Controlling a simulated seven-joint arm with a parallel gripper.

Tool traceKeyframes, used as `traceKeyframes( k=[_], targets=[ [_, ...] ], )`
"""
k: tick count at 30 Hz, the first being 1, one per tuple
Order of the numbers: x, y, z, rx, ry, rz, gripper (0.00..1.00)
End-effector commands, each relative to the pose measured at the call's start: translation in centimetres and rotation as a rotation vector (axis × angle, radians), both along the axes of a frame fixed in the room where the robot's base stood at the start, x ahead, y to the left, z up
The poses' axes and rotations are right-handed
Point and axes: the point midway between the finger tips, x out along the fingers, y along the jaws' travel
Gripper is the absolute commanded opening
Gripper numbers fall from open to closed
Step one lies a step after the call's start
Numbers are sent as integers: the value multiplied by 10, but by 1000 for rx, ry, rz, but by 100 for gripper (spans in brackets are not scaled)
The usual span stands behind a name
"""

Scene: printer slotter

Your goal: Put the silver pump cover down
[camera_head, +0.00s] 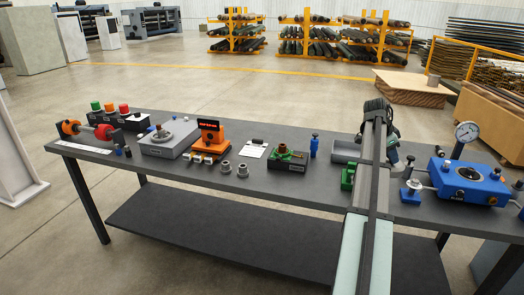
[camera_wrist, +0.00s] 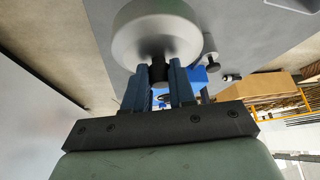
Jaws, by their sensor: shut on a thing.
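The silver pump cover (camera_wrist: 150,22) is a round, smooth silver disc at the top of the wrist view. My gripper (camera_wrist: 160,72) has its blue fingers shut on the cover's dark central stem. The cover is held beyond the fingertips, and grey floor or bench surface shows behind it. In the head view my arm hides most of the gripper and the cover. The blue pump body (camera_head: 467,183) with a pressure gauge stands at the right end of the bench, and a blue part (camera_wrist: 200,75) shows behind the fingers.
The dark bench (camera_head: 250,195) holds an orange press (camera_head: 208,138), a grey fixture with a silver disc (camera_head: 170,138), a black block with green parts (camera_head: 287,158) and a grey tray (camera_head: 346,150) beside my arm. Clear bench lies along the front edge.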

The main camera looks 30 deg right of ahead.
Motion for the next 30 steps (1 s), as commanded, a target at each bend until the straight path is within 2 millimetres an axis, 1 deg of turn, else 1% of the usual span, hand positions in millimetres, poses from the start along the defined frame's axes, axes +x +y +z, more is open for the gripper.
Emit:
traceKeyframes(
  k=[1, 3, 6, 10, 16, 19, 23, 30],
  targets=[
    [-13, 14, -5, 0, 0, 2, 0],
    [-21, 23, -9, 2, 1, 7, 0],
    [-28, 31, -12, 3, 3, 14, 0],
    [-31, 35, -14, 6, 7, 23, 0],
    [-30, 34, -14, 9, 15, 38, 0],
    [-30, 34, -19, 9, 15, 38, 0],
    [-30, 34, -34, 11, 16, 39, 0],
    [-30, 34, -69, 11, 15, 38, 0]
  ],
)
